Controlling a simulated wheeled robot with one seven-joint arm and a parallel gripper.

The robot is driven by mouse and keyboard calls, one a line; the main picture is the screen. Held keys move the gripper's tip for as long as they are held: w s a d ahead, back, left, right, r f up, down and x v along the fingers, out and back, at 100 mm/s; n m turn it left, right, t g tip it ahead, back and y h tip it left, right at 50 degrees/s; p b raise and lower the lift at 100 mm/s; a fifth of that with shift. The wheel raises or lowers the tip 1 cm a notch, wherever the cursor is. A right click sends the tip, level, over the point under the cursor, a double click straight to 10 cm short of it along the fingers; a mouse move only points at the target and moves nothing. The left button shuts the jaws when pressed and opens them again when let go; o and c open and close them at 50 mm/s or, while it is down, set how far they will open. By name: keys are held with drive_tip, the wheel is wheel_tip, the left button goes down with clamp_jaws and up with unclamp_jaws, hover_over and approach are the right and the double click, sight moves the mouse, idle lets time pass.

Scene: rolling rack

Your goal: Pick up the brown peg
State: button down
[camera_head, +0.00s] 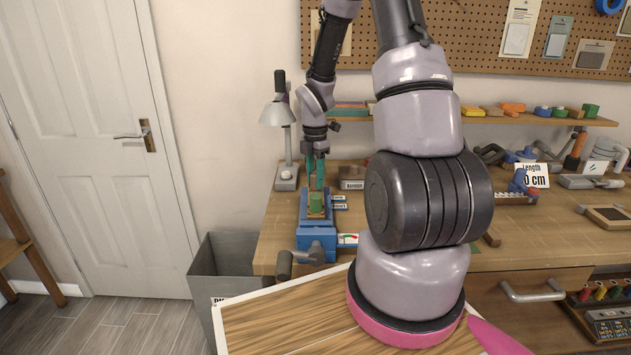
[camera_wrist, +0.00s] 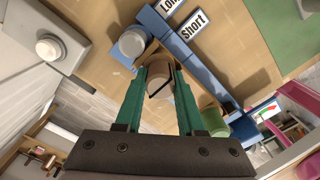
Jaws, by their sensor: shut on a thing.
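The brown peg (camera_wrist: 159,77) is between the teal fingertips of my gripper (camera_wrist: 160,72) in the wrist view. The gripper is shut on it. In the head view my gripper (camera_head: 316,170) points down over a blue fixture (camera_head: 318,238) at the left end of the workbench. I cannot clearly make out the brown peg there. A green peg (camera_head: 316,201) stands at the near side of the fixture; it also shows in the wrist view (camera_wrist: 214,122). A grey peg (camera_wrist: 132,41) is on the other side of the brown one. Whether the brown peg is clear of its seat cannot be told.
A lamp (camera_head: 283,135) stands behind left, and a grey bin (camera_head: 222,262) is left of the workbench (camera_head: 425,258). Tools and a length sign (camera_head: 531,176) occupy the right side.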

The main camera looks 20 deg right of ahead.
sight(315, 174)
drive_tip(key=shift+r, duration=0.1)
wheel_tip(315, 174, up, 18)
idle(0.5)
idle(0.5)
